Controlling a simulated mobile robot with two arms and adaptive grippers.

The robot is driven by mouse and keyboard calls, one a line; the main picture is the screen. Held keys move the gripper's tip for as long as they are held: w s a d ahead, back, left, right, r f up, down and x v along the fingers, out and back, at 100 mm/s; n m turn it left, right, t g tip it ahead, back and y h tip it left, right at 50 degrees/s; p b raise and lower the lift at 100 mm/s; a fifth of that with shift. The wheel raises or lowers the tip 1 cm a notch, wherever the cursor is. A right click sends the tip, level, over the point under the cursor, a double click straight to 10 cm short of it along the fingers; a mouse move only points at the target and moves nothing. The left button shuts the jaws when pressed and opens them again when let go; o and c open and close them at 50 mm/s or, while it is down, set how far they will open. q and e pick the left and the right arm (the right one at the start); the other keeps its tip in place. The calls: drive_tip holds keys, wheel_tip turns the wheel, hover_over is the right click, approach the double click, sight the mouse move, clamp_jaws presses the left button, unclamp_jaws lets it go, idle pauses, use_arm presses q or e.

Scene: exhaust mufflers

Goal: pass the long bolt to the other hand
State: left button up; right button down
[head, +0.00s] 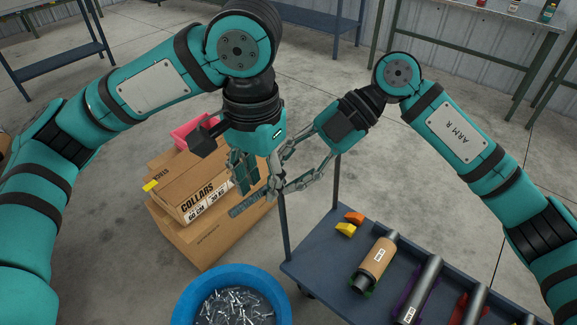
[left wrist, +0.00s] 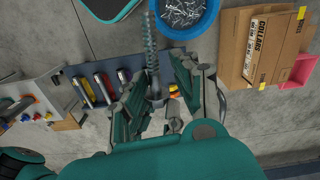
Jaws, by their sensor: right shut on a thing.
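The long bolt (head: 250,204), grey and threaded, sticks out to the lower left from my right gripper (head: 274,184) in the head view. The right gripper is shut on it near one end. In the left wrist view the bolt (left wrist: 151,50) stands nearly upright in the picture, its lower end between the spread fingers of my left gripper (left wrist: 158,100). The left gripper (head: 243,175) is open, its fingers apart on either side of the bolt. The two hands are close together, and their overlap partly hides the fingertips and the bolt's held end.
A blue tub (head: 183,310) of small bolts stands below the hands. Cardboard boxes (head: 203,238) with a pink bin (head: 190,132) on top stand behind. A blue cart (head: 318,262) at lower right carries mufflers (head: 375,262) and small orange and yellow pieces (head: 346,229).

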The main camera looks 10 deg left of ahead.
use_arm(q)
drive_tip(key=shift+o, duration=0.8)
